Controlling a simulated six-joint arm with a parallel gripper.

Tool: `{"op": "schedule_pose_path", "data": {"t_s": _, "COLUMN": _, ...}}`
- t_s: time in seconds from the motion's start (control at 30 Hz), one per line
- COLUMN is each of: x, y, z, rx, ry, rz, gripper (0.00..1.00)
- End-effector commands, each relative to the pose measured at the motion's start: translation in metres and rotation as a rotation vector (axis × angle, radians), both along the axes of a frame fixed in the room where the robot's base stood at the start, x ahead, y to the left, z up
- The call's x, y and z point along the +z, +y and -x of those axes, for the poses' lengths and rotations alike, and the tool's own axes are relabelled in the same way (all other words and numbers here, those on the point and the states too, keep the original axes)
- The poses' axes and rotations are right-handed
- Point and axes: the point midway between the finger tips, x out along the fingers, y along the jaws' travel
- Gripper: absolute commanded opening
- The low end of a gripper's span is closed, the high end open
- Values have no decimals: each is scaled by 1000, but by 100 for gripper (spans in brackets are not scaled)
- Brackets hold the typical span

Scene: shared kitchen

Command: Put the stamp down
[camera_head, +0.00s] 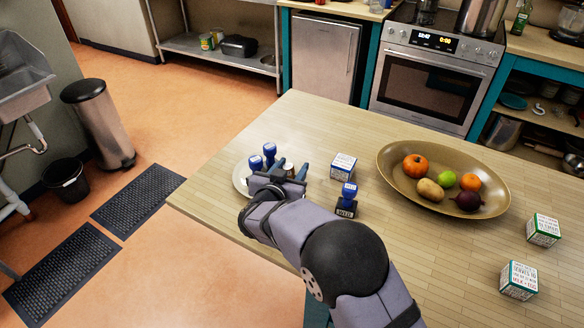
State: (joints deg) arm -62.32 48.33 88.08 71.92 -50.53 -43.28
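A blue-handled stamp with a dark base (347,201) stands upright on the wooden table, right of my gripper. Two more blue-topped stamps (256,163) (269,151) stand close together at a pale round plate (238,180), just left of and behind my gripper. My gripper (290,169) is low over the plate's right side, its two dark fingers apart. A small pale and brown item shows between the fingers; I cannot tell whether they grip it. My wrist hides much of the plate.
A white lettered box (343,166) stands behind the right stamp. An oval brown bowl (398,184) of fruit is further right. Two lettered boxes (543,230) (519,280) stand at the right. The table (430,255) is bare between the right stamp and these boxes.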

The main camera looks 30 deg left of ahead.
Motion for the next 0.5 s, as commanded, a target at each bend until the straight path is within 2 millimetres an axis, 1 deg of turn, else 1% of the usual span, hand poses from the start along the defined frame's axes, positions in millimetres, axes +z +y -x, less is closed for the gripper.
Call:
{"op": "schedule_pose_path", "data": {"t_s": 0.07, "x": 5, "y": 0, "z": 0, "rx": 0, "ry": -1, "rz": -1, "gripper": 43}}
{"op": "schedule_pose_path", "data": {"t_s": 0.17, "x": 6, "y": -1, "z": 8, "rx": 1, "ry": 0, "rz": 0, "gripper": 43}}
{"op": "schedule_pose_path", "data": {"t_s": 0.27, "x": 9, "y": -3, "z": 21, "rx": 3, "ry": 1, "rz": -2, "gripper": 43}}
{"op": "schedule_pose_path", "data": {"t_s": 0.5, "x": 22, "y": -12, "z": 62, "rx": 4, "ry": -1, "rz": -1, "gripper": 43}}
